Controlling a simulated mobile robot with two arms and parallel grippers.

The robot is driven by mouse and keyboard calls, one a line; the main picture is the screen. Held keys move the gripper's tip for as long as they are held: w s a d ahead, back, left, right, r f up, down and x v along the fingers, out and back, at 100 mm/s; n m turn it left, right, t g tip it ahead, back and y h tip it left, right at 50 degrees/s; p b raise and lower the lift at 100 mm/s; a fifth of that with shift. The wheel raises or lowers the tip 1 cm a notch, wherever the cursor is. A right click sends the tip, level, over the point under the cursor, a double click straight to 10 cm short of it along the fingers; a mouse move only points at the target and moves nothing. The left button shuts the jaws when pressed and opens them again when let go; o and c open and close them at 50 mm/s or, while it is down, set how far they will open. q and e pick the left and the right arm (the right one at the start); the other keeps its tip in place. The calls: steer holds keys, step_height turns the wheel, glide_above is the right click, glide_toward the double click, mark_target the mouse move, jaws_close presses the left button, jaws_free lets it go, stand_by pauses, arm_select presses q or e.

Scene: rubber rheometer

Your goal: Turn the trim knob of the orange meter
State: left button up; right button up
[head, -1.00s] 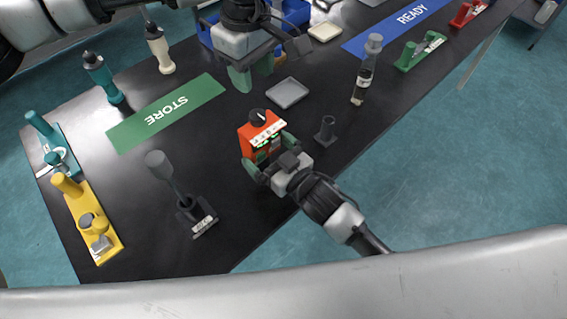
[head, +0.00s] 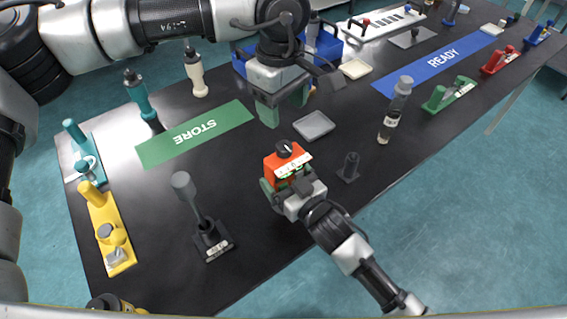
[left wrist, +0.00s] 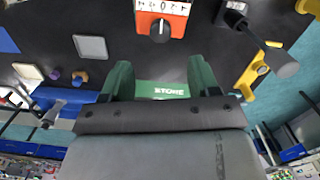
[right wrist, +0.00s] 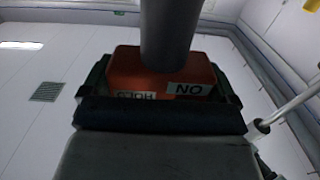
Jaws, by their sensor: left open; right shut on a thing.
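The orange meter (head: 287,166) is near the table's front edge, with a white scale strip and a black trim knob (head: 284,148) bearing a white pointer. My right gripper (head: 290,184) is shut on the meter's body from the front. The right wrist view shows the orange body (right wrist: 130,70) between its fingers. I cannot tell whether the meter touches the table. My left gripper (head: 284,107) is open and empty, behind the meter and apart from the knob. In the left wrist view the knob (left wrist: 160,31) lies beyond the green fingers (left wrist: 160,80).
A grey tray (head: 314,125) and a dark small stand (head: 349,168) are right of the meter. A dark holder with a grey-headed tool (head: 212,241) stands left. A bottle (head: 394,112) stands further right. The green STORE mat (head: 165,148) looks clear.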

arm_select(q)
steer(key=n+h, duration=0.4)
steer(key=n, duration=0.3)
glide_toward(282, 145)
steer(key=shift+g, duration=0.3)
steer(key=x, duration=0.9)
steer(key=shift+w+d+f, duration=0.1)
steer(key=shift+w+f, duration=0.05)
steer(key=shift+w, duration=0.05)
steer(key=c, duration=0.9)
